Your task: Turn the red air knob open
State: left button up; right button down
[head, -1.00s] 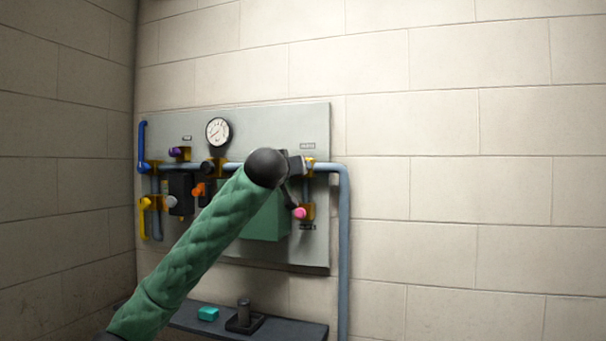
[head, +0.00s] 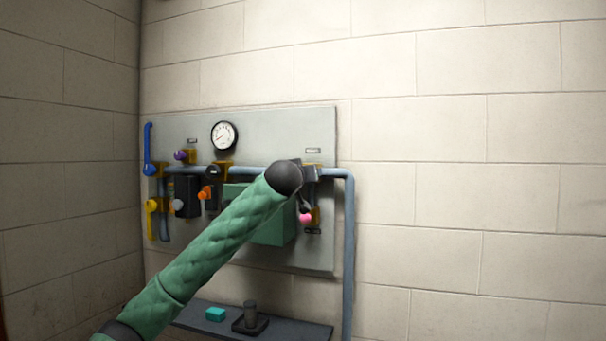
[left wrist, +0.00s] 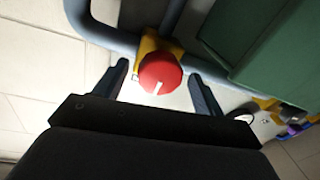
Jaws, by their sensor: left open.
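The red air knob (left wrist: 160,78) is a round cap with a white line, on a yellow fitting (left wrist: 152,45) of the grey pipe in the left wrist view. My left gripper (left wrist: 160,82) is open, with one finger on each side of the knob and a gap to both. In the head view my left arm reaches across the panel, and its gripper (head: 306,200) is at the panel's right part. The red knob is hidden there behind the wrist. My right gripper is not seen.
A pink knob (head: 305,217) is close below my gripper. A dark shelf (head: 300,328) is below.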

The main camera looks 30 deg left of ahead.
pick_arm(q)
jog(key=shift+c, duration=0.2)
jog(key=c, duration=0.9)
jog(key=shift+c, duration=0.2)
